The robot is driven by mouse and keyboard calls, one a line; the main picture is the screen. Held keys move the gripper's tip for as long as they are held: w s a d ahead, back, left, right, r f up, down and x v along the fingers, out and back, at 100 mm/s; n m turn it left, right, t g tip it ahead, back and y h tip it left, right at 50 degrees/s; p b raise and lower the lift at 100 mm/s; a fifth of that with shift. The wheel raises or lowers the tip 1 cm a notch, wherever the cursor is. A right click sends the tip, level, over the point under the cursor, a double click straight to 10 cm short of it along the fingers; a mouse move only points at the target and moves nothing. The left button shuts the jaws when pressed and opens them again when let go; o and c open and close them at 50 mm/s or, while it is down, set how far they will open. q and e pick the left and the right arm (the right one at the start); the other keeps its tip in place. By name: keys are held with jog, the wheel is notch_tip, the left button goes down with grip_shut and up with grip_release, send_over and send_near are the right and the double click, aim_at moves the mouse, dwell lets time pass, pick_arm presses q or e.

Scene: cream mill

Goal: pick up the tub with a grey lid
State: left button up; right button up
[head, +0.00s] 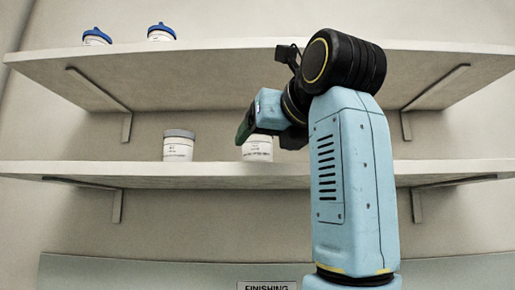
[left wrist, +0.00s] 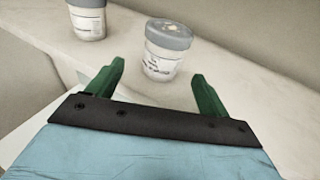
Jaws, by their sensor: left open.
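On the lower shelf in the head view, a white tub with a grey lid (head: 179,147) stands upright. To its right a second white tub (head: 257,151) stands partly behind my left gripper (head: 244,132), which hides its lid. In the left wrist view two grey-lidded tubs show: one (left wrist: 165,52) lies ahead between the green fingertips, and another (left wrist: 87,20) is cut off at the upper left. My left gripper (left wrist: 157,71) is open and empty, its fingers apart on either side of the nearer tub's lower part in the picture. Contact cannot be told. My right gripper is out of view.
The lower shelf (head: 95,168) has free room left of the tubs. The upper shelf (head: 225,60) hangs above, holding two blue-lidded tubs (head: 161,33) at its left. Shelf brackets (head: 126,127) stand against the wall. A sign reading FINISHING (head: 266,286) shows at the bottom.

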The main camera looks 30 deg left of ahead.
aim_at(263, 146)
pick_arm(q)
jog(key=x, duration=0.5)
jog(key=shift+w+p, duration=0.2)
jog(key=shift+p, duration=0.1)
jog(key=shift+d+r, duration=0.1)
jog(key=shift+c, duration=0.5)
jog(key=c, duration=1.2)
